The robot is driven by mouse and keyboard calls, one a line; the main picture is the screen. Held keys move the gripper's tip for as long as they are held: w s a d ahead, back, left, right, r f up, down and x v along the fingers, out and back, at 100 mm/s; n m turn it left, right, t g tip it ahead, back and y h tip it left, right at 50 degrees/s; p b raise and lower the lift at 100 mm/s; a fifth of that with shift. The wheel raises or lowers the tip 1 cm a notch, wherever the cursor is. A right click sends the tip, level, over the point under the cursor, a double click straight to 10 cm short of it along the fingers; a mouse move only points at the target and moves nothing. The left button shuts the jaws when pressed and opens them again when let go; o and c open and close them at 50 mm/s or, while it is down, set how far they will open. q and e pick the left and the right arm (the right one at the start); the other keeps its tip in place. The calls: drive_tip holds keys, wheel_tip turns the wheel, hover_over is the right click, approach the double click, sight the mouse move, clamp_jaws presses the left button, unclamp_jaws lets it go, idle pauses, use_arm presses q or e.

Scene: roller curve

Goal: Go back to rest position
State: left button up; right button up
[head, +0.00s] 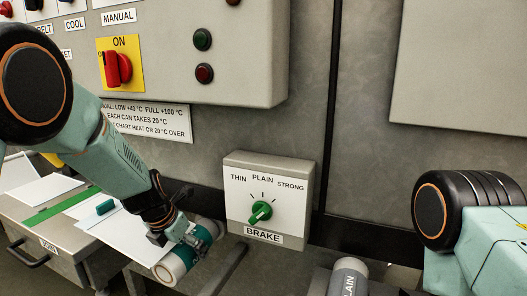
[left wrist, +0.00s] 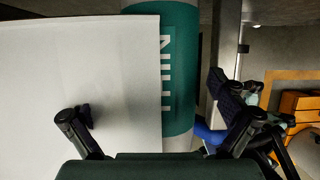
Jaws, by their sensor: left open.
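My left arm comes in from the left in the head view. Its gripper (head: 176,232) is over a roller with a green band (head: 203,234), close to the roller's front end; I cannot tell if they touch. In the left wrist view the two fingers of this gripper (left wrist: 152,100) stand wide apart with nothing clamped between them. Beyond them are a white sheet (left wrist: 70,60) and the green-banded roller (left wrist: 180,65), with sideways lettering on it. My right arm shows at the right edge of the head view, but its gripper is out of view.
A brake box (head: 285,172) with a green knob (head: 260,212) stands right of the left gripper. Above is a control panel (head: 240,45) with a red switch (head: 117,68). A grey roller (head: 348,278) is at the bottom. A table (head: 45,232) with sheets lies left.

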use_arm(q)
drive_tip(key=shift+s+a+r, duration=0.1)
drive_tip(key=shift+s, duration=0.25)
drive_tip(key=shift+w, duration=0.1)
